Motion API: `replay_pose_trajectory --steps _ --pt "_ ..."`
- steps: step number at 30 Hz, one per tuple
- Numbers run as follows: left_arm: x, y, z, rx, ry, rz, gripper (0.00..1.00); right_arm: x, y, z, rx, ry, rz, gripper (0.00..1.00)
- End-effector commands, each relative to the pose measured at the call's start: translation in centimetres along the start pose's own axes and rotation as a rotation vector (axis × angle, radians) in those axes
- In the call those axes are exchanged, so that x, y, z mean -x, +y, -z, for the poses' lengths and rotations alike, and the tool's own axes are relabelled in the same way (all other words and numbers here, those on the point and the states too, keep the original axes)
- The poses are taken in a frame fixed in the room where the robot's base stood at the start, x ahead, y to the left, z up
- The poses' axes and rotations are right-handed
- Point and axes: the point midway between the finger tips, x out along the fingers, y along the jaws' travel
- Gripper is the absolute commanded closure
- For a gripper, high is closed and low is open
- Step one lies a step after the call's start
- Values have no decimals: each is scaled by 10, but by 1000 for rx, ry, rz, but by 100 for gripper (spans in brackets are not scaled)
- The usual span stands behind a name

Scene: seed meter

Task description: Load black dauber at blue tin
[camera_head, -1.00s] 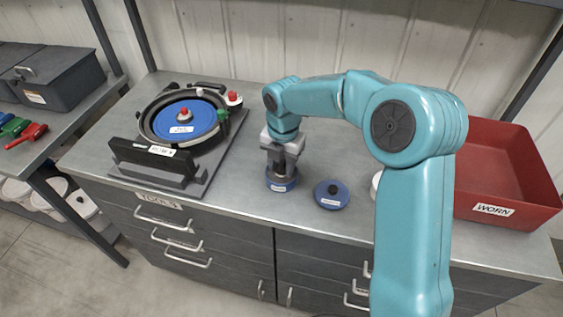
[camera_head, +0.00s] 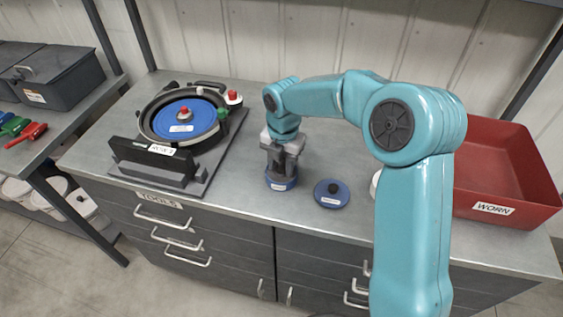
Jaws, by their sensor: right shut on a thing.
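The blue tin (camera_head: 281,184) stands upright on the metal bench, left of the middle. My right gripper (camera_head: 282,160) points down directly over it and is shut on the black dauber (camera_head: 279,170), which shows as a dark shape between the fingers. The dauber's lower end is down at the tin's mouth; how deep it sits I cannot tell. A round blue lid (camera_head: 331,194) with a black knob lies flat on the bench just right of the tin. My left gripper does not show.
A seed meter with a blue disc (camera_head: 185,120) sits on a dark base at the left, a ROW label on its front. A red bin (camera_head: 507,180) labelled WORN stands at the right. A white round thing (camera_head: 376,184) is partly hidden behind my right arm.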

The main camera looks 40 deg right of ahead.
Motion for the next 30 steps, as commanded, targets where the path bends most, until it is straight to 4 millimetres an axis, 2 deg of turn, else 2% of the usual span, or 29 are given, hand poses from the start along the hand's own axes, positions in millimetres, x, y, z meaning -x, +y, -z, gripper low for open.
replay_pose_trajectory --steps 14,30 --pt "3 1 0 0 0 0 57 2 0 1 1 3 4 91" --pt "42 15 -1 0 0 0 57 51 2 0 0 1 1 91"
